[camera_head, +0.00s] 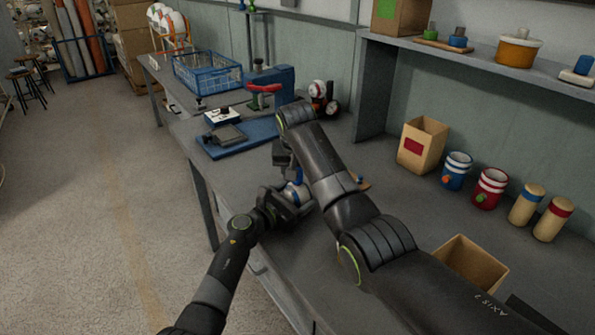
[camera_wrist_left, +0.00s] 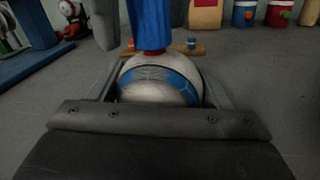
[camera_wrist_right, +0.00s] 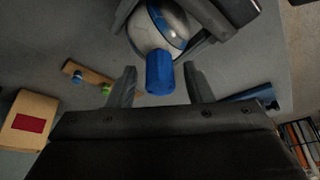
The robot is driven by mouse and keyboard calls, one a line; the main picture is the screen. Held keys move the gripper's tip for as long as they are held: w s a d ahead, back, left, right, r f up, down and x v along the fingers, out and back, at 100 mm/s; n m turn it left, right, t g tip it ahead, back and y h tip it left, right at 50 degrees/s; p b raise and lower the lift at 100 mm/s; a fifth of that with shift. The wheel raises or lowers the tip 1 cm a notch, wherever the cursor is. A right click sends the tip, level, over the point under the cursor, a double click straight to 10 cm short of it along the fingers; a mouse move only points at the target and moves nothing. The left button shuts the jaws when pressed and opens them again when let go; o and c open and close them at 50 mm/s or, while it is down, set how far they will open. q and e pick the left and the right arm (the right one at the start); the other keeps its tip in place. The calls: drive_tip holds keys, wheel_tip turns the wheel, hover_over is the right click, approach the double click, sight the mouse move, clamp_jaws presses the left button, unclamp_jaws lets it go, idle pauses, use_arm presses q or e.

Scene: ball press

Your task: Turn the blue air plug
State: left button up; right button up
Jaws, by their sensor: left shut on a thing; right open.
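A white, blue-banded ball (camera_head: 297,192) is held low over the bench by my left gripper (camera_head: 290,197). In the left wrist view the ball (camera_wrist_left: 158,84) sits between its two fingers. The blue air plug (camera_wrist_right: 159,72) stands on the ball; in the left wrist view it (camera_wrist_left: 150,24) rises upright from the ball's top, with a red part at its foot. My right gripper (camera_wrist_right: 159,78) is open above, a finger on each side of the plug, with gaps showing between plug and fingers.
A blue press (camera_head: 272,84) with a red handle and a blue base plate stand farther back, beside a blue crate (camera_head: 207,71). A small wooden holder (camera_wrist_right: 86,75) lies near the ball. Cardboard boxes (camera_head: 423,146) and striped cans (camera_head: 456,171) stand at the right.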

drive_tip(key=c, duration=1)
drive_tip(key=shift+m, duration=0.3)
drive_tip(key=shift+m+g+h, duration=0.15)
drive_tip(key=shift+m+h, duration=0.45)
drive_tip(key=shift+m, duration=0.8)
drive_tip(key=shift+m+g+h, duration=0.15)
drive_tip(key=shift+m+h, duration=0.45)
drive_tip(key=shift+m, duration=0.8)
drive_tip(key=o, duration=1)
